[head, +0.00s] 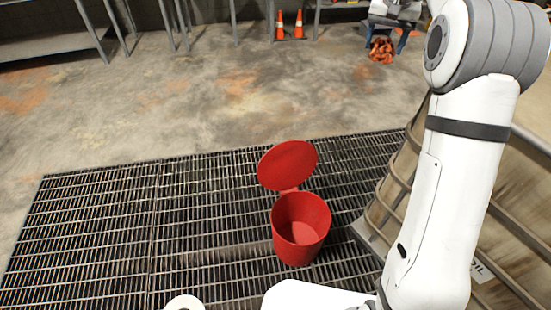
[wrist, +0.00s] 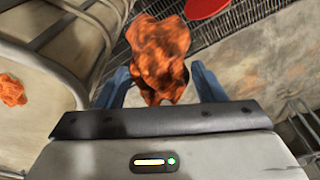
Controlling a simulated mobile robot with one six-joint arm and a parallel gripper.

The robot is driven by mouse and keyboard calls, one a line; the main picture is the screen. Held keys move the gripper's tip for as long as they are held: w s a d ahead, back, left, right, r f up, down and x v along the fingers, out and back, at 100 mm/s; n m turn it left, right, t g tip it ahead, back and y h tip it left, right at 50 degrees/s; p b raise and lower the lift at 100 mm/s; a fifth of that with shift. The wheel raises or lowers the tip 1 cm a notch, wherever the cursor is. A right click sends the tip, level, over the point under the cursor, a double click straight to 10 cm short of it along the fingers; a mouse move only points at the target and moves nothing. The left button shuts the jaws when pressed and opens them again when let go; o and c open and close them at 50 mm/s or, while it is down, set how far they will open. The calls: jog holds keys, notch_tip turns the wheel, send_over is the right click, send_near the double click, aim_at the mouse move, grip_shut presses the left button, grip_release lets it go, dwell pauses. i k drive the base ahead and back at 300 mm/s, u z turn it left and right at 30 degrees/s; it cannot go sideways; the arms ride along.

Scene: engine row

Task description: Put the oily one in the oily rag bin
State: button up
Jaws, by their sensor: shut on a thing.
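My gripper (head: 386,42) is at the upper right of the head view, with blue fingers. It is shut on a crumpled orange rag with dark brown stains (head: 381,52), which hangs below the fingers. In the wrist view the dark-stained rag (wrist: 160,55) sits between the two blue fingers (wrist: 160,84). The red bin (head: 300,232) stands upright on the floor grating with its round lid (head: 288,165) tipped open; its inside looks empty. A red round part, likely the lid, shows at the top of the wrist view (wrist: 205,7). My gripper is apart from the bin.
Another orange rag (wrist: 12,90), lighter and cleaner-looking, lies on a tan surface at the wrist view's left. A tan ribbed structure (head: 400,185) stands right of the bin. Two orange cones (head: 289,27) and shelving are at the back. The concrete floor (head: 190,105) is clear.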

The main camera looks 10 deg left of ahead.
aim_at(294, 241)
jog(key=z, duration=0.6)
jog(key=i, duration=0.15)
jog(key=u, duration=2.55)
jog(key=k, duration=0.5)
jog(key=z, duration=1)
jog(key=i, duration=0.6)
